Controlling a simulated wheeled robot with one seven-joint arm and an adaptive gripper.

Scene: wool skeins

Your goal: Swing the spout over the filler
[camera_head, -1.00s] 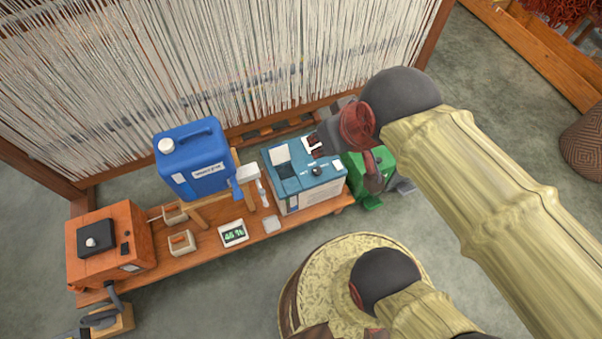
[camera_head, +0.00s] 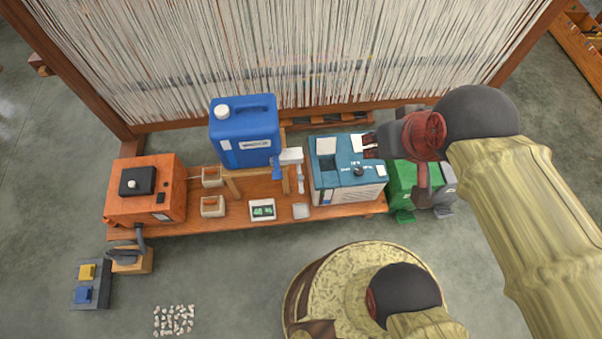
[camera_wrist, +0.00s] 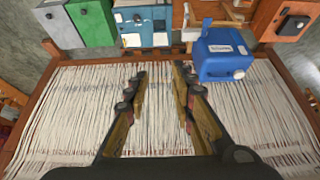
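A blue canister (camera_head: 244,140) with a white cap stands raised on a wooden stand on the bench. A blue spout (camera_head: 277,169) shows at its lower right side, beside a white piece (camera_head: 291,156); the spout appears left of the teal machine (camera_head: 350,188). The teal machine has a pale raised lid and a dark opening (camera_head: 328,163) on top, which may be the filler. My gripper (camera_head: 368,146) is over the machine's back right corner. In the wrist view my gripper (camera_wrist: 158,74) is open and empty, with the canister (camera_wrist: 222,66) to its right.
An orange machine (camera_head: 146,205) stands at the bench's left end. Small wooden boxes (camera_head: 212,207) and a green display (camera_head: 262,210) sit between. Green (camera_head: 402,178) and grey bins stand right of the bench. A large warp loom (camera_head: 300,50) rises behind.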

